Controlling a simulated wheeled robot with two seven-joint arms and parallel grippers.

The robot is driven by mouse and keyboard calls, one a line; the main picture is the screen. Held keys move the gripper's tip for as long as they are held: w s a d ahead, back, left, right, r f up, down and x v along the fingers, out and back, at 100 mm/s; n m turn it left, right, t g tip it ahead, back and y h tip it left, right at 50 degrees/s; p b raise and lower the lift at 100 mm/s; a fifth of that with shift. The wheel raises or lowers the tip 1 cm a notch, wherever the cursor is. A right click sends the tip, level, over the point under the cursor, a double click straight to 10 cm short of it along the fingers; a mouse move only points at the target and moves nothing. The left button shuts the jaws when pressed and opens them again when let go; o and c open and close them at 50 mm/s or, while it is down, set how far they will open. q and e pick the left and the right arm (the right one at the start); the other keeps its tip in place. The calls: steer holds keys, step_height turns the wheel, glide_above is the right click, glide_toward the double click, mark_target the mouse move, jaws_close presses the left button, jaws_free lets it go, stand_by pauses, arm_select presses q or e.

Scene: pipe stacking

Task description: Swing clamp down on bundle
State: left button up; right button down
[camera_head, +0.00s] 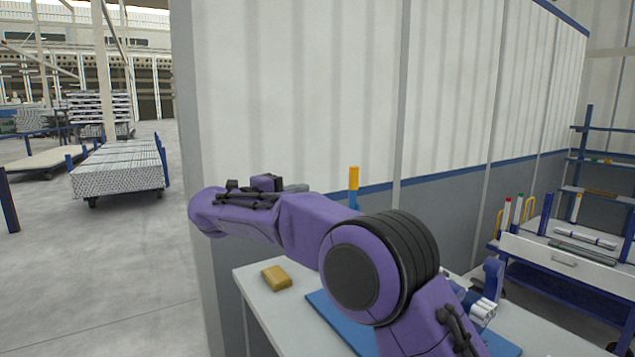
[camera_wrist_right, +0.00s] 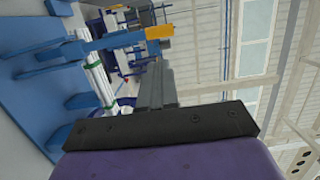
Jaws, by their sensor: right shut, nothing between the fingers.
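The clamp's yellow handle (camera_head: 353,178) stands upright on its blue stem, behind my right arm in the head view. In the right wrist view the yellow handle (camera_wrist_right: 159,32) shows just past the fingertips, on a blue arm. My right gripper (camera_head: 297,187) is shut and empty; in the wrist view its fingers (camera_wrist_right: 156,72) lie together. I cannot tell whether they touch the handle. The bundle of white pipes (camera_head: 483,308) lies on the workbench, mostly hidden by my purple arm; it also shows in the wrist view (camera_wrist_right: 98,78) between blue supports. My left gripper is not in view.
A tan block (camera_head: 276,278) lies on the white workbench (camera_head: 262,310), left of a blue base plate (camera_head: 342,322). A blue bracket (camera_head: 493,274) stands by the pipes. A wall (camera_head: 290,90) rises behind the bench. A blue cart (camera_head: 560,262) stands at right.

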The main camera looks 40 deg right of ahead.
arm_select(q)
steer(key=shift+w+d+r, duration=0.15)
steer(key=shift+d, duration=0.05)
arm_select(e)
steer(key=shift+d+f, duration=0.1)
steer(key=shift+d, duration=0.35)
steer(key=p, duration=0.5)
glide_toward(350, 179)
steer(key=d, duration=0.6)
steer(key=shift+w+d, duration=0.1)
steer(key=shift+w, duration=0.15)
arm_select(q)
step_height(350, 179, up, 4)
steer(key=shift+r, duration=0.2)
arm_select(e)
steer(key=shift+d, duration=0.4)
